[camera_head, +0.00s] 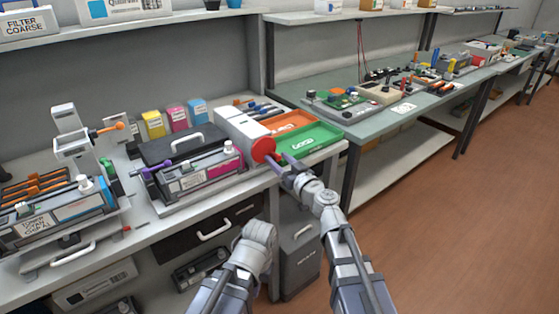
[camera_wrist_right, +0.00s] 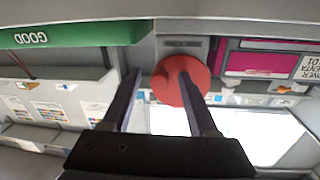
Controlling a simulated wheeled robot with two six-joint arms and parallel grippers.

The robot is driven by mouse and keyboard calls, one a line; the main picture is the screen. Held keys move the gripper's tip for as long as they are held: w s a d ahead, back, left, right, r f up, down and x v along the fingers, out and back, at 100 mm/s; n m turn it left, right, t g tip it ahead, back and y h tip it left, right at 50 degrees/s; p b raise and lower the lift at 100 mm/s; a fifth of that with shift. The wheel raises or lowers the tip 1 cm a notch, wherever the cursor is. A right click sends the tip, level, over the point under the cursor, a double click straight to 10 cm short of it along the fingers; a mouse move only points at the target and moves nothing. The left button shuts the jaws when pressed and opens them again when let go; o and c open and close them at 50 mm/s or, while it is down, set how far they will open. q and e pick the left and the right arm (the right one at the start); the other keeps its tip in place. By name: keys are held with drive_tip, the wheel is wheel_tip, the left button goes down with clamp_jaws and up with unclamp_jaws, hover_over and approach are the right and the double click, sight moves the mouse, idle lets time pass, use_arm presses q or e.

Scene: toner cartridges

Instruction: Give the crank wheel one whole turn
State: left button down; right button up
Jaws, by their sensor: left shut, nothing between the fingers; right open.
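The red crank wheel (camera_head: 263,149) is on the near end of a white and grey box (camera_head: 238,128) at the bench's front edge. In the right wrist view the wheel (camera_wrist_right: 171,68) faces me, with a rounded red grip standing out on its left side. My right gripper (camera_head: 280,163) is open just in front of the wheel. In the wrist view its right finger overlaps the wheel, and the grip shows between the fingers; I cannot tell whether they touch. My left gripper (camera_head: 257,233) is low before the bench, shut and empty, its fingers hard to make out.
A green tray (camera_head: 322,137) marked GOOD and an orange tray (camera_head: 296,121) lie right of the box. A toner cartridge with a magenta end (camera_head: 229,163) sits left of it. A grey bin (camera_head: 301,258) stands below. The floor at right is clear.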

drive_tip(key=shift+c, duration=0.2)
clamp_jaws()
idle(0.5)
